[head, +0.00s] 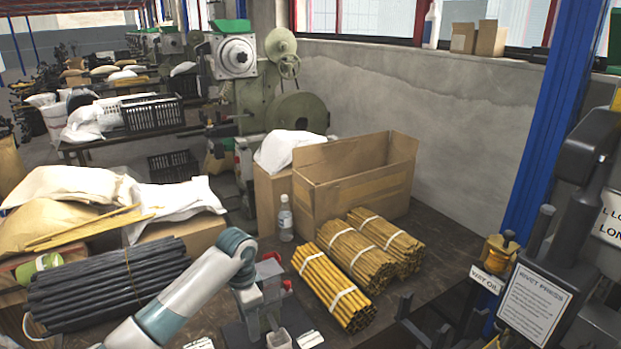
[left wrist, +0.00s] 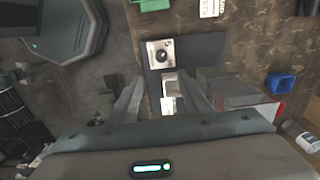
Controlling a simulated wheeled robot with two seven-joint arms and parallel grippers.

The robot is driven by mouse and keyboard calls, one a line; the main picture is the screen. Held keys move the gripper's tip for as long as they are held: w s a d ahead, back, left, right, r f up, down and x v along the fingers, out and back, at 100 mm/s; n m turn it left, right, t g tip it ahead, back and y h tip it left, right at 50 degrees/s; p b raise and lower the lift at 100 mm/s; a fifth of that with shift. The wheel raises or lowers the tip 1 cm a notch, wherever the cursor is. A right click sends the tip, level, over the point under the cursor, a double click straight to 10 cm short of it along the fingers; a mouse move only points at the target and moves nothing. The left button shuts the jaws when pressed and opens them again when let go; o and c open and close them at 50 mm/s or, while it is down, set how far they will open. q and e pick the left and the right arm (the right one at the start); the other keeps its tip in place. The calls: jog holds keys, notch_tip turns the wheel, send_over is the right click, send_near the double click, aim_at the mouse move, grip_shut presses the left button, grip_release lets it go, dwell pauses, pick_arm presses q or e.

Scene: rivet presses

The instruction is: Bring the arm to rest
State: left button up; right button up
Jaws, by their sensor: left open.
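My left arm (head: 178,305) comes in from the lower left in the head view and bends down at its elbow over the table. My left gripper (head: 262,310) is low over the dark table, in front of the bundles. In the left wrist view its two fingers (left wrist: 163,95) stand apart, with no object held between them. Below them lies a dark mat with a small white square fixture (left wrist: 160,53) bearing a round dark part. My right gripper does not show.
Bundles of brown rods (head: 335,287), a bottle (head: 285,218) and an open cardboard box (head: 353,185) stand right of the arm. Black rods (head: 105,285) lie left. A red-edged bin (head: 270,270) is close to the gripper. The rivet press (head: 575,240) stands right.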

pick_arm(q)
jog(key=s+d+f+n+t+h, duration=0.1)
jog(key=s+d+f+n, duration=0.15)
jog(key=s+f, duration=0.55)
jog(key=s+d+f+n+t+h, duration=0.1)
jog(key=s+d+f, duration=0.35)
jog(key=s, duration=0.75)
jog(key=s+a+r+n+t+y, duration=0.1)
jog(key=s+a+n, duration=0.3)
jog(key=s, duration=0.6)
jog(key=s+a+r+n+t+y, duration=0.1)
jog(key=s+a+n, duration=0.1)
jog(key=s+a, duration=0.6)
jog(key=s+d+f+g+b, duration=0.1)
jog(key=s+f, duration=0.1)
jog(key=f, duration=1.3)
jog(key=s+d+f+g+b, duration=0.1)
jog(key=s+f, duration=0.1)
jog(key=f, duration=1.3)
jog(key=s+a+f+b, duration=0.1)
jog(key=s+f, duration=0.8)
jog(key=f, duration=0.1)
jog(key=s+a+f+g+b, duration=0.1)
jog(key=s+a+f, duration=0.1)
jog(key=s+f, duration=0.6)
jog(key=shift+s+a+f+m, duration=0.35)
jog(key=shift+f+m, duration=0.1)
jog(key=shift+f, duration=0.45)
